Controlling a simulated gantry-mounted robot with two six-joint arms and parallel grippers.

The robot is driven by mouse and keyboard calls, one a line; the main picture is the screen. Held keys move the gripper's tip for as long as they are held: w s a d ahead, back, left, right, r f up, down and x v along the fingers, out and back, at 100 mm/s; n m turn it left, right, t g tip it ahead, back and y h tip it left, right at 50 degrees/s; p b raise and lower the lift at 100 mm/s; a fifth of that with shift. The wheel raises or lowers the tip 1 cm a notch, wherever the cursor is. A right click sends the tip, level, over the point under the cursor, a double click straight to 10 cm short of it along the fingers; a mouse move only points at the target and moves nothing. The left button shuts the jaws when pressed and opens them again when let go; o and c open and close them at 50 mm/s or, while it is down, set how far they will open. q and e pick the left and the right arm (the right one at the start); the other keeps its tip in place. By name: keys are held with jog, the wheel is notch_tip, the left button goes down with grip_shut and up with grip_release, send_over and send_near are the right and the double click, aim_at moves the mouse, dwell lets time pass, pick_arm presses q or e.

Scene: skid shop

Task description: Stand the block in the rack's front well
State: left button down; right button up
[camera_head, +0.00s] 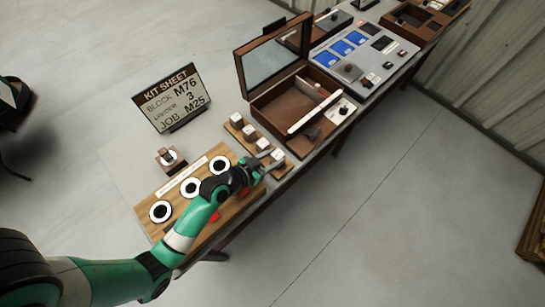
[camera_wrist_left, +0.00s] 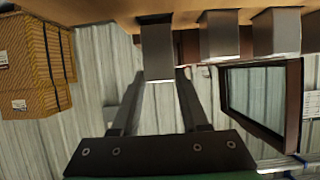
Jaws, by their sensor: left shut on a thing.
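A wooden board (camera_head: 178,206) with three dark round wells ringed in white lies at the table's near left; I cannot tell for certain which part is the rack's front well. A row of pale-topped blocks stands on a brown strip to its right, with one block (camera_head: 237,120) at the far end. My left gripper (camera_head: 267,169) is at the near end of this row. In the left wrist view its fingers (camera_wrist_left: 161,80) are shut on a grey block (camera_wrist_left: 157,52), whose base is against the brown strip. Two neighbouring blocks stand beside it. My right gripper is out of view.
A kit sheet sign (camera_head: 172,97) stands behind, with a small brown holder (camera_head: 170,159) in front of it. An open brown case (camera_head: 262,103) with a raised lid stands beyond the blocks. My left arm crosses above the board's near side.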

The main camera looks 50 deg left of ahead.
pick_arm(q)
jog(key=shift+s+f, duration=0.3)
jog(key=shift+f, duration=0.6)
grip_release()
notch_tip(320, 180, up, 10)
jog(key=p, duration=0.8)
jog(key=shift+w+p, duration=0.3)
jog(key=shift+p, duration=0.05)
